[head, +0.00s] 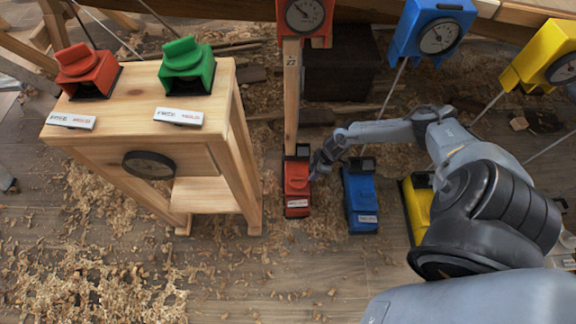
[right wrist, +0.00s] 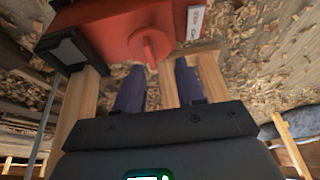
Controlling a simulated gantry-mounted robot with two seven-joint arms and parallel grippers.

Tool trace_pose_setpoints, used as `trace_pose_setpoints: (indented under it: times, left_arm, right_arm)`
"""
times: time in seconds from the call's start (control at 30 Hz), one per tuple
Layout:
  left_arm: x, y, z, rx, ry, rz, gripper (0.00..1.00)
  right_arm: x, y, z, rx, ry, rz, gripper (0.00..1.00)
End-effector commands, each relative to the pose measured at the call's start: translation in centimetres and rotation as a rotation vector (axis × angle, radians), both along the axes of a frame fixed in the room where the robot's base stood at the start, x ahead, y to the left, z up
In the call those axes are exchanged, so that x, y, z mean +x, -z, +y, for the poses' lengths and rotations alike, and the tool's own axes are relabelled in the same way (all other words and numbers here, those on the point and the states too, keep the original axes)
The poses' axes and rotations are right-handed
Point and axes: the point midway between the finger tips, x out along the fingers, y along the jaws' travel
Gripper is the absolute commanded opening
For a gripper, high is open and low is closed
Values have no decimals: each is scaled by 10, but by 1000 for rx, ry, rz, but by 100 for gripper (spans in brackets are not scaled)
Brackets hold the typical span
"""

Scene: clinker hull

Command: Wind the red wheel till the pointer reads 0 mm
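A red jack-like unit (head: 297,190) stands on the floor at the foot of a wooden post. A round red wheel with a raised grip bar (right wrist: 150,46) shows on its side in the right wrist view. A red gauge (head: 305,14) with a round dial sits at the top of the post; its reading is too small to tell. My right gripper (head: 316,170) is just right of the red unit. In the right wrist view its two dark fingers (right wrist: 158,72) are apart, with the grip bar's end near the gap between their tips; contact cannot be told. My left gripper is out of view.
A blue floor unit (head: 360,198) and a yellow one (head: 417,205) stand to the right, with blue (head: 432,30) and yellow (head: 545,58) gauges behind. A wooden stand (head: 150,115) at left carries red (head: 88,72) and green (head: 187,66) units. Shavings litter the floor.

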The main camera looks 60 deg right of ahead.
Motion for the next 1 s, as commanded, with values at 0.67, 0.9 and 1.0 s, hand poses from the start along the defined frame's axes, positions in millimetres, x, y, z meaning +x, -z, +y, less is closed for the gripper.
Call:
trace_pose_setpoints:
  times: [0.67, 0.9, 1.0]
  left_arm:
    - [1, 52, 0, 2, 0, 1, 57]
    - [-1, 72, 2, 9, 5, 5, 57]
    - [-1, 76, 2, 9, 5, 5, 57]
  right_arm:
    - [55, 42, 3, -19, 1, -53, 38]
    - [63, 65, 8, -19, 1, -53, 38]
    - [65, 70, 10, -19, 1, -52, 38]
